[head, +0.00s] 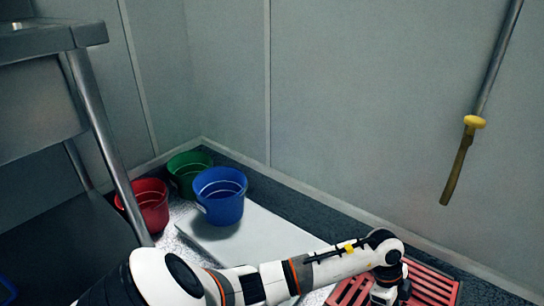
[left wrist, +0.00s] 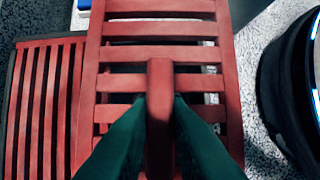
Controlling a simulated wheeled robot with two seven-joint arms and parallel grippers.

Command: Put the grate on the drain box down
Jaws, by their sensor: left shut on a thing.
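My left gripper (left wrist: 160,100) is shut on the raised middle bar of a red slatted grate (left wrist: 160,31), with one dark green finger on each side. In the head view, my left gripper (head: 390,294) is low at the bottom right, over red slats (head: 432,287), and hides part of them. A second red slatted panel (left wrist: 45,110) with a dark edge lies left of the held grate in the left wrist view, its slats running the other way. I cannot make out the drain box separately, nor whether the held grate touches what is below. My right gripper is out of view.
A blue bucket (head: 220,194) stands on a pale floor panel (head: 262,244). Green (head: 185,172) and red (head: 150,205) buckets stand beside it. A metal table (head: 110,130) is at left. A yellow-collared pole (head: 474,122) is against the wall at right. Speckled floor (left wrist: 262,45) lies right of the grate.

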